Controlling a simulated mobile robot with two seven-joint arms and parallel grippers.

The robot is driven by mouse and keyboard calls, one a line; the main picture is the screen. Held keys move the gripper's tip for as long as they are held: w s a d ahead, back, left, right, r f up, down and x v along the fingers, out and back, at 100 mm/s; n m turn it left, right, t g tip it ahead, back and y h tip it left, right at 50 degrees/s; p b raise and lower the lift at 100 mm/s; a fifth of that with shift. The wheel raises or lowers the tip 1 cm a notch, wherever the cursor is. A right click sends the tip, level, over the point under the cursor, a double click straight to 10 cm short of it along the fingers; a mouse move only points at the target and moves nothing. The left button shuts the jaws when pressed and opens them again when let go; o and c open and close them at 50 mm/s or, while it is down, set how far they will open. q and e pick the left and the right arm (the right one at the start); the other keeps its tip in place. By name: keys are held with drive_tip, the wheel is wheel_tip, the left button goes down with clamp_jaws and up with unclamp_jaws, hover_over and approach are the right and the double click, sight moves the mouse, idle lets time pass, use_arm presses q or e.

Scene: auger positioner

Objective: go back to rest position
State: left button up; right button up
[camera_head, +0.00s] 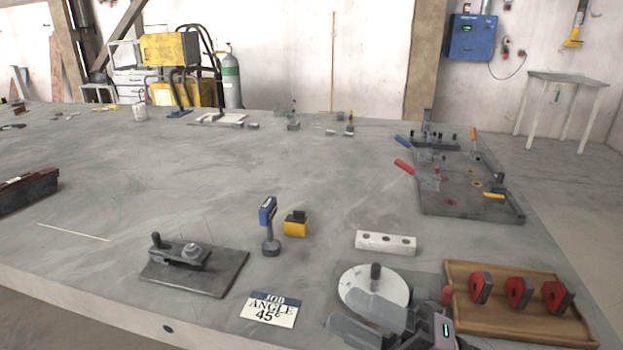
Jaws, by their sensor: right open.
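My right gripper (350,314) is at the bottom edge, right of the middle, with its fingers pointing left. It is open, with nothing seen between the fingers. It overlaps the near part of a pale round disc (362,283) with a dark upright knob, on a grey plate; whether it touches the disc I cannot tell. A white card (269,309) reading "JOB ANGLE 45°" lies left of the gripper. My left gripper is not in view.
A wooden tray (462,322) with three red pieces stands right of my gripper. A white block (385,243) with holes lies behind the disc. A blue-headed stand (268,228), a yellow block (296,226) and a clamp plate (221,279) sit left. The table's middle is clear.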

drive_tip(key=w+d+f+m+t+h+p, duration=0.1)
drive_tip(key=d+f+m+t+h, duration=0.5)
drive_tip(key=m, duration=0.5)
drive_tip(key=w+d+f+m+t+h+p, duration=0.1)
drive_tip(key=d+f+m+t+h, duration=0.2)
drive_tip(key=f+m+t+h, duration=0.45)
drive_tip(key=s+d+f+m+g+h+p, duration=0.1)
drive_tip(key=s+d+f+m+g+h, duration=0.1)
drive_tip(key=s+f+m+g, duration=0.3)
drive_tip(key=s+d+f+m+g+h, duration=0.3)
drive_tip(key=s+f+m, duration=0.3)
drive_tip(key=f, duration=0.2)
drive_tip(key=shift+s+d+f+g+h+p, duration=0.25)
drive_tip(key=shift+g+h+p, duration=0.1)
drive_tip(key=shift+g, duration=0.5)
